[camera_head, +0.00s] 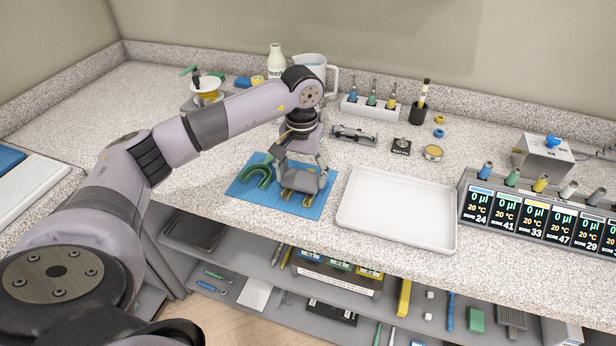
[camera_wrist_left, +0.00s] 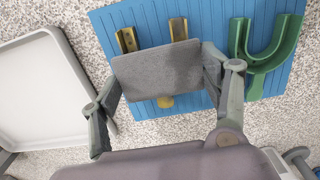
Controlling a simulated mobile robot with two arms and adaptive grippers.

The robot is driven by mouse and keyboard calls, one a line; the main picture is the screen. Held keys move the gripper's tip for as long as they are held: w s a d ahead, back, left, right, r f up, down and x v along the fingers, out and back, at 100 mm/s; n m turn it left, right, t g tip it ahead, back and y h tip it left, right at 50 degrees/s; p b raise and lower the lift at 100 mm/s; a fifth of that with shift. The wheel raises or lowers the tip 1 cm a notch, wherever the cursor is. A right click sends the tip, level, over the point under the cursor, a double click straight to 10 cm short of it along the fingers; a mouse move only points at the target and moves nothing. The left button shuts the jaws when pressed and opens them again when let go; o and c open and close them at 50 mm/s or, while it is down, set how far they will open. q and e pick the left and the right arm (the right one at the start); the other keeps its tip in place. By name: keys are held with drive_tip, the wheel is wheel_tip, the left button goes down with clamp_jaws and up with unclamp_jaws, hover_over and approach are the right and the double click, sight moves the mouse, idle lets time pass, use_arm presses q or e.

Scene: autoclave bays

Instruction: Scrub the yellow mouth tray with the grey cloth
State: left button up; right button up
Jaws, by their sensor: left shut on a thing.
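The yellow mouth tray (camera_wrist_left: 178,28) lies on a blue ribbed mat (camera_wrist_left: 215,22). Its two arms stick out on one side of the grey cloth (camera_wrist_left: 157,70), and a small yellow piece shows on the other side. The cloth is a flat grey pad that hides the tray's middle. My left gripper (camera_head: 303,178) points down over the mat. In the left wrist view its fingers are shut on the cloth from both sides. I cannot tell whether the cloth presses on the tray. My right gripper is in neither view.
A green mouth tray (camera_head: 264,175) lies on the mat, beside the yellow one. An empty white tray (camera_head: 398,207) stands right of the mat. A row of displays (camera_head: 535,218) stands farther right. A jug (camera_head: 311,66) and a bottle (camera_head: 276,62) stand behind.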

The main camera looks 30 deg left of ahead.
use_arm(q)
drive_tip(key=shift+s+a+f, duration=0.15)
drive_tip(key=shift+s+a, duration=0.1)
drive_tip(key=shift+a, duration=0.55)
drive_tip(key=shift+d, duration=0.15)
drive_tip(key=shift+w+d+b, duration=0.15)
drive_tip(key=shift+w+d, duration=0.05)
drive_tip(key=shift+d, duration=0.6)
drive_tip(key=shift+w+d+b, duration=0.15)
drive_tip(key=shift+w+d, duration=0.05)
drive_tip(key=shift+d, duration=0.6)
drive_tip(key=shift+a, duration=0.15)
drive_tip(key=shift+s+a+b, duration=0.1)
drive_tip(key=shift+a+b, duration=0.2)
drive_tip(key=shift+a, duration=0.4)
drive_tip(key=shift+s+a+r, duration=0.1)
drive_tip(key=shift+s+a, duration=0.05)
drive_tip(key=shift+a, duration=0.35)
drive_tip(key=shift+s+a+r, duration=0.1)
drive_tip(key=shift+a, duration=0.35)
